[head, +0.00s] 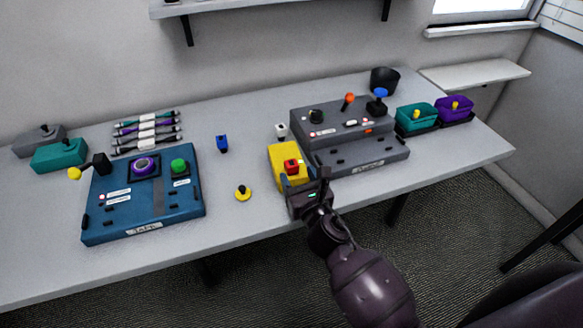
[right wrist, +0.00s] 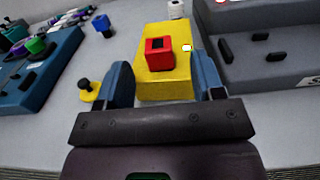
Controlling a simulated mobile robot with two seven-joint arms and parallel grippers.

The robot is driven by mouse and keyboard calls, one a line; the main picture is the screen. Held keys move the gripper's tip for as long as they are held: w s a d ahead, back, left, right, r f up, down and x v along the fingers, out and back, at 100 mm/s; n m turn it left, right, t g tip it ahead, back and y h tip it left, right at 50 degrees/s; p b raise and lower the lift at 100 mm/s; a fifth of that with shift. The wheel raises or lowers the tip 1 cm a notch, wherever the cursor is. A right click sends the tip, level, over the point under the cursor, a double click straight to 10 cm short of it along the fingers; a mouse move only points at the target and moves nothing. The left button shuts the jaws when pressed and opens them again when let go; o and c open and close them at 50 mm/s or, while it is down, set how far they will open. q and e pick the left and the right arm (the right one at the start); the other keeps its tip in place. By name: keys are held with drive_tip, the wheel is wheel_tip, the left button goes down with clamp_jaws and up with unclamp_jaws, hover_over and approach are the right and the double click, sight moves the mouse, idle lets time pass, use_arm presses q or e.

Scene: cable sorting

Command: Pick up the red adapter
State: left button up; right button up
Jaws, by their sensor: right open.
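The red adapter (head: 291,166) is a small red block with a dark square socket. It sits on a yellow block (head: 278,155) near the table's middle. In the right wrist view the red adapter (right wrist: 160,54) stands on the yellow block (right wrist: 163,88), ahead of the fingertips. My right gripper (head: 296,183) is at the near end of the yellow block; in the right wrist view the gripper (right wrist: 163,75) is open, its blue fingers apart with nothing held between them. My left gripper is not in view.
A blue box (head: 190,205) with buttons stands left, a grey console (head: 345,120) right. A yellow piece (head: 243,193), blue adapter (head: 222,143) and white adapter (head: 281,131) stand nearby. The table front (head: 255,215) is clear.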

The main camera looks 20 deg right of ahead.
sight(294, 168)
drive_tip(key=w, duration=0.5)
drive_tip(key=shift+a+r, duration=0.15)
drive_tip(key=shift+s, duration=0.1)
drive_tip(key=c, duration=1)
